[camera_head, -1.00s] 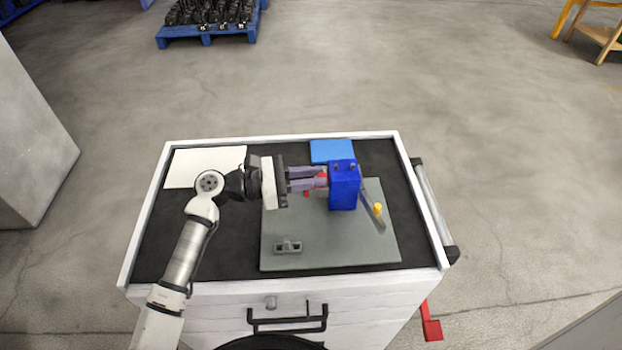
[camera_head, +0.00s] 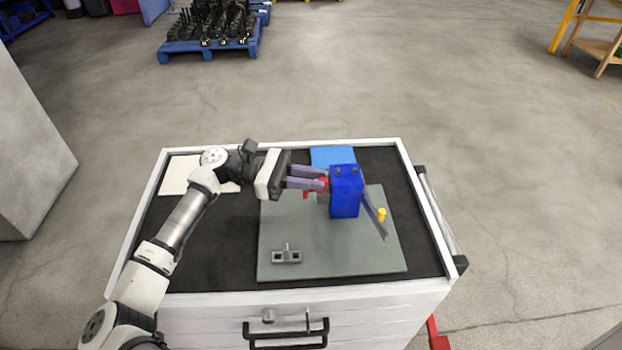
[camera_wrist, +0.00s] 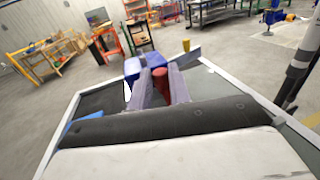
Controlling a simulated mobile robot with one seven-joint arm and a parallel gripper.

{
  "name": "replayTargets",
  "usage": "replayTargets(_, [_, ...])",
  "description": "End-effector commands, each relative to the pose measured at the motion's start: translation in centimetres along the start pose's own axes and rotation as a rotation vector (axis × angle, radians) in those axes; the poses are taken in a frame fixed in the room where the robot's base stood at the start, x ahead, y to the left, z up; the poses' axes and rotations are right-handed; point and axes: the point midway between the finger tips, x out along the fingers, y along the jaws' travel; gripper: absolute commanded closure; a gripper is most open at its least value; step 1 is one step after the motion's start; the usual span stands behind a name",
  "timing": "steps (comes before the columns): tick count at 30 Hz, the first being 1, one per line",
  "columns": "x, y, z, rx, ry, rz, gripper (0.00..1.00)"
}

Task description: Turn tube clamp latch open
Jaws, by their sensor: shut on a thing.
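A blue block (camera_head: 346,192) stands upright on a grey plate (camera_head: 290,225) on the cart top. A red part (camera_head: 324,184) sits at the block's left side. My gripper (camera_head: 323,180) reaches in from the left, with its fingers shut on the red part beside the block. In the wrist view the red part (camera_wrist: 160,84) shows as a rounded piece between the two grey fingers, with the blue block (camera_wrist: 132,68) just beyond. A grey lever (camera_head: 373,212) with a yellow knob (camera_head: 382,214) slants from the block's right side. The red part's far end is hidden.
A small grey bracket (camera_head: 287,255) stands at the plate's front left. A blue pad (camera_head: 333,156) lies behind the block, and a white sheet (camera_head: 180,175) lies at back left. The black mat (camera_head: 210,245) is bare at front left. A raised white rim edges the cart.

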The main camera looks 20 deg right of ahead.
Motion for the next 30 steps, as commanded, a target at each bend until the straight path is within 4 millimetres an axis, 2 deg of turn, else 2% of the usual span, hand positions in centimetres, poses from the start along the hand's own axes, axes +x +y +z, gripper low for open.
replayTargets(4, [-0.1, 0.0, 0.1, 0.0, 0.0, 0.003, 1.0])
replayTargets(5, [-0.1, 0.0, 0.1, 0.0, 0.001, 0.003, 0.78])
replayTargets(9, [0.0, 0.0, 0.0, 0.0, 0.001, 0.002, 0.6])
replayTargets(20, [-0.4, 0.0, -0.1, 0.0, 0.001, 0.003, 0.59])
replayTargets(25, [-2.9, 0.1, -0.4, 0.0, 0.003, 0.005, 0.59])
replayTargets(30, [-6.9, 0.1, -0.5, -0.001, 0.003, 0.006, 0.59])
